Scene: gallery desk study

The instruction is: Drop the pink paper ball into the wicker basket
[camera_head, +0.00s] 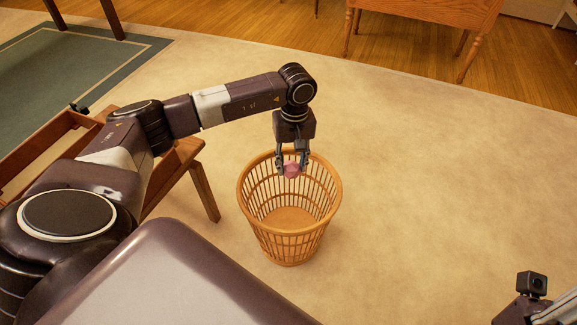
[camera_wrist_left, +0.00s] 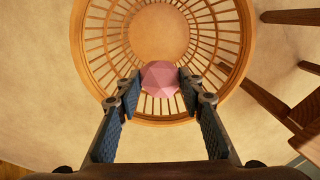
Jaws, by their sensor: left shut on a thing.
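The pink paper ball (camera_head: 292,170) is held between the fingers of my left gripper (camera_head: 292,168). In the left wrist view the ball (camera_wrist_left: 160,78) sits between the two blue finger pads of the left gripper (camera_wrist_left: 158,88). The wicker basket (camera_head: 290,244) stands upright on the carpet below, with an open top. In the left wrist view the basket's rim (camera_wrist_left: 246,40) and its round floor show past the ball, and the ball overlaps the near side of the slatted wall. The basket looks empty. The right gripper's fingers are not in view.
A wooden piece of furniture with legs (camera_head: 205,190) stands left of the basket, under my left arm. Pale carpet (camera_head: 430,190) lies clear to the right. A wooden desk (camera_head: 425,18) stands at the back on the wood floor, and a green rug (camera_head: 60,85) lies at far left.

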